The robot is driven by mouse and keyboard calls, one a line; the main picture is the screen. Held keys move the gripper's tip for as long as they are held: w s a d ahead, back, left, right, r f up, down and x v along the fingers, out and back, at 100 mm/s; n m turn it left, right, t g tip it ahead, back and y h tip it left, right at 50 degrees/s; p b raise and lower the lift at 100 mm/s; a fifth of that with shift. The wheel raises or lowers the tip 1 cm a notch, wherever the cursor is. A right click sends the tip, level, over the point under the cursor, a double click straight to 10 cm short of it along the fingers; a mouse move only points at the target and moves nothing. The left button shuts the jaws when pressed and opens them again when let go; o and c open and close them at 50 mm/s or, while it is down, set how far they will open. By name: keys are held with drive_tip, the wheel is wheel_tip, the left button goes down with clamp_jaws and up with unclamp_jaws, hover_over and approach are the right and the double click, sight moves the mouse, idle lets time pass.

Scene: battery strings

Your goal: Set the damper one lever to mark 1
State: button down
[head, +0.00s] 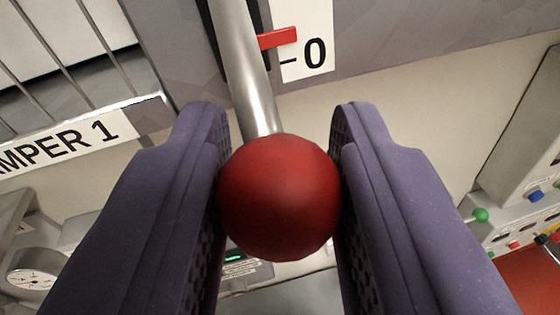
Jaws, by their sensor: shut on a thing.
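The damper one lever is a grey metal rod (250,75) with a red ball knob (280,198) on its lower end. My gripper (280,190) is shut on the red knob, with one purple finger on each side of it. A white scale plate (305,40) beside the rod shows a dash and the figure 0. A red pointer (278,38) next to the rod lies just above the 0 dash. Mark 1 is not in view. A label (75,143) at left reads "MPER 1", its start cut off.
A barred grille (75,50) is at upper left. A round dial gauge (36,275) is at lower left. A panel at right carries a green knob (480,215) and a blue knob (536,196). Pale wall lies between the lever and that panel.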

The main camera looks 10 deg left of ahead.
sight(249, 80)
drive_tip(key=r, duration=0.1)
drive_tip(key=s+r, duration=0.1)
drive_tip(key=r, duration=0.1)
drive_tip(key=shift+s+d, duration=0.1)
drive_tip(key=shift+d, duration=0.05)
drive_tip(key=shift+s+r+p, duration=0.2)
drive_tip(key=shift+r+p, duration=0.3)
drive_tip(key=shift+r, duration=0.05)
drive_tip(key=c, duration=0.8)
unclamp_jaws()
drive_tip(key=shift+w+f, duration=0.1)
drive_tip(key=shift+f, duration=0.1)
drive_tip(key=s+r, duration=0.1)
drive_tip(key=s, duration=0.6)
drive_tip(key=shift+s+d+b, duration=0.15)
drive_tip(key=shift+s+b, duration=0.2)
drive_tip(key=shift+b, duration=0.1)
drive_tip(key=shift+f, duration=0.15)
